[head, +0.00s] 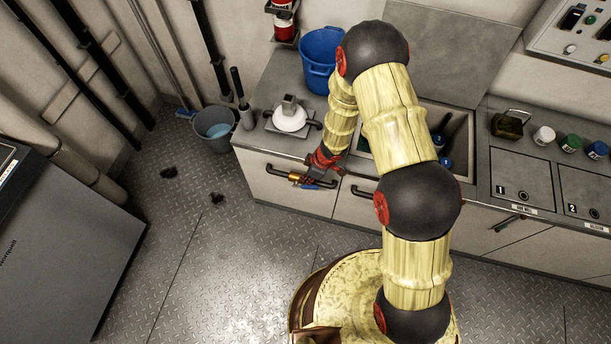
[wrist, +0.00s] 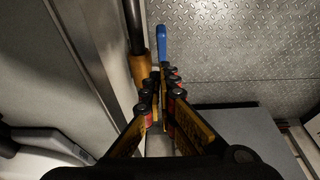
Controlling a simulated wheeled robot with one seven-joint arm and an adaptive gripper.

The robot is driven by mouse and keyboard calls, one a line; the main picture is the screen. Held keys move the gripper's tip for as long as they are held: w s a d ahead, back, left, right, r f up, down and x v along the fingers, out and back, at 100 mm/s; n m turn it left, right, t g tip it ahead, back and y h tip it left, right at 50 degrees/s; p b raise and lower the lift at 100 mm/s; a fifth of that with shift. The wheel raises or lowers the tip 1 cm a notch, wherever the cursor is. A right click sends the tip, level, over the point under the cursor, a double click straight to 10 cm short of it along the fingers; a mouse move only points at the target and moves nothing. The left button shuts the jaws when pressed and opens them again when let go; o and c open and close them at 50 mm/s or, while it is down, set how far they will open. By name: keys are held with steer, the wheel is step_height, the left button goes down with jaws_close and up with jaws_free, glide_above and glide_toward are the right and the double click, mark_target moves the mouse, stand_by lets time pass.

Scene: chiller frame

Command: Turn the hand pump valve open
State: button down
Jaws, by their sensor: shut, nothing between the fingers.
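The valve is a brass body (head: 296,177) on a black pipe along the counter front, with a blue lever (head: 314,186) beside it. In the wrist view the brass body (wrist: 141,67) is left of my fingertips and the blue lever (wrist: 162,42) extends just beyond them. My gripper (head: 322,163) is above and close to the valve. Its fingers (wrist: 161,76) are shut and empty. I cannot tell whether they touch the lever. The finger joints hide part of the valve.
A counter (head: 257,138) carries a white-domed fixture (head: 290,119) and a blue bucket (head: 318,62). A grey bucket (head: 214,128) stands on the floor to the left. A large grey cabinet (head: 55,245) is at far left. The floor (head: 215,250) between is open.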

steer(key=shift+s+d+f+b, duration=0.1)
steer(key=shift+d+f+b, duration=0.2)
steer(key=shift+f, duration=0.45)
steer(key=shift+d+f, duration=0.1)
steer(key=shift+d, duration=0.05)
steer(key=shift+s+d+f+y+b, duration=0.15)
steer(key=shift+y+b, duration=0.25)
steer(key=shift+b, duration=0.2)
